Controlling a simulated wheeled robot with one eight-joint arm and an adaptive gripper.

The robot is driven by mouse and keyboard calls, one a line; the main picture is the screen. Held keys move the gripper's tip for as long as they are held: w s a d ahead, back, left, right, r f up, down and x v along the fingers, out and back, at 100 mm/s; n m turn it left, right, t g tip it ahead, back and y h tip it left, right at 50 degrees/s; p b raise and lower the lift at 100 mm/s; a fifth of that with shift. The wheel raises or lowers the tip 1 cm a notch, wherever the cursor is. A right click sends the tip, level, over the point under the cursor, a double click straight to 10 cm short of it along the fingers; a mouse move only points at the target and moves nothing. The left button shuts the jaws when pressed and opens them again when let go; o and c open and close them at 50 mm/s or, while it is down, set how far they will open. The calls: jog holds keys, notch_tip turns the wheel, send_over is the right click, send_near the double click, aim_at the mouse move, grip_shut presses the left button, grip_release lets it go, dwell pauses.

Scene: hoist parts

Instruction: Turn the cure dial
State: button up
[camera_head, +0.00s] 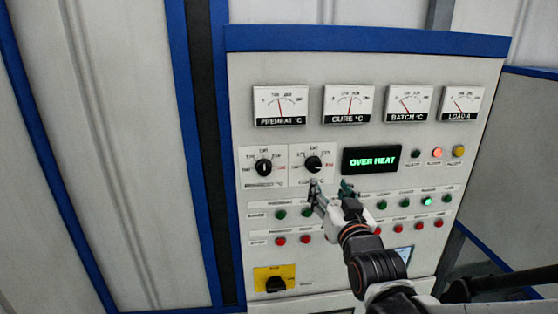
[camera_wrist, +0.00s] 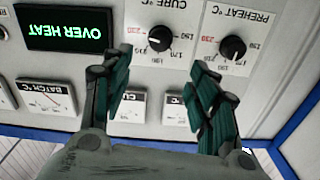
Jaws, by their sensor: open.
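The cure dial (camera_head: 313,163) is a round black knob on a white plate, right of the matching preheat dial (camera_head: 263,167). Its light mark seems to point toward the red end of its scale. In the wrist view, which is upside down, the cure dial (camera_wrist: 160,38) shows between and beyond the fingertips, with the preheat dial (camera_wrist: 232,47) to its right. My gripper (camera_head: 331,188) is open and empty, just below the cure dial in the head view. Its two dark green fingers (camera_wrist: 160,62) are spread in the wrist view, and neither is seen touching the knob.
A display (camera_head: 371,160) right of the dials reads OVER HEAT in green. Gauges (camera_head: 349,104) line the panel top. Rows of green and red buttons (camera_head: 305,239) lie below, partly behind my arm. A yellow-backed switch (camera_head: 274,279) sits at lower left.

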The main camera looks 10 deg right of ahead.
aim_at(315, 167)
jog(key=w, duration=1.3)
jog(key=c, duration=1.1)
